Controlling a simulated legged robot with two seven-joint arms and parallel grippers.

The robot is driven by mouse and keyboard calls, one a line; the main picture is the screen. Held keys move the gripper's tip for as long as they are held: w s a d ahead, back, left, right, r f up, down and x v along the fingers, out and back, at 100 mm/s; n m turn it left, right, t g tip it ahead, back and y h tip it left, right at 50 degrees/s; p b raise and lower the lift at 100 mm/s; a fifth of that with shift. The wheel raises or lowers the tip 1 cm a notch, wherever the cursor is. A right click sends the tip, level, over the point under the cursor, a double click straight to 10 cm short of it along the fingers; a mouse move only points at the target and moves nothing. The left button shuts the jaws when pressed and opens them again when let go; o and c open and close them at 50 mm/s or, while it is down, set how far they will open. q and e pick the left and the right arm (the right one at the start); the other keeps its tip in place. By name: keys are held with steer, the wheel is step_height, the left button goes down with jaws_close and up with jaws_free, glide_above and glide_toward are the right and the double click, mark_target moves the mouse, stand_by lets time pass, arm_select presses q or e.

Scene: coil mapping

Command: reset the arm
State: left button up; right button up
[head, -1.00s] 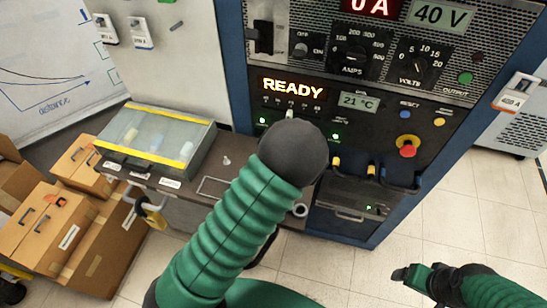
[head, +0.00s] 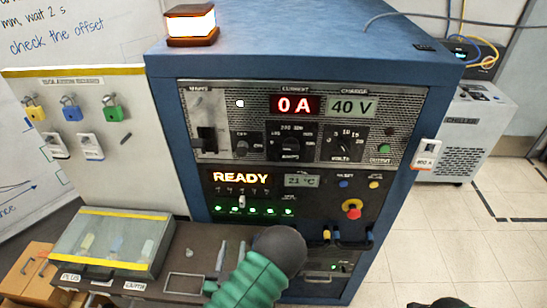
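My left arm's green ribbed sleeve with a dark round end (head: 277,250) rises in front of the cabinet's lower part. A small green and dark part, apparently my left gripper (head: 211,289), shows beside the sleeve at the bench front; its fingers are not clear. A dark piece of my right arm (head: 438,303) just shows at the bottom edge; its gripper cannot be made out. The blue cabinet (head: 300,60) shows "0 A" and "40 V" and a lit READY sign (head: 241,178). Below READY are a small lever (head: 241,202) and several green lights. A blue button (head: 343,184) sits to the right.
A red stop knob (head: 352,209) on yellow is at the panel's right. A clear-lidded box (head: 110,240) and an empty frame outline (head: 186,283) are on the bench. Coloured padlocks (head: 71,108) hang on the left board. Clear floor (head: 470,235) lies at the right.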

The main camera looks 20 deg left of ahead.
arm_select(q)
step_height(320, 180, down, 4)
steer(key=w+d+n+g+h, duration=0.2)
steer(key=g, duration=0.6)
steer(key=s+d+r+m+g+h, duration=0.2)
steer(key=s+r+m+g, duration=0.2)
steer(key=s, duration=0.8)
step_height(320, 180, up, 3)
steer(key=g, duration=0.2)
steer(key=shift+d+m+g, duration=0.4)
steer(key=shift+w+f, duration=0.1)
steer(key=shift+w, duration=0.05)
stand_by(2.0)
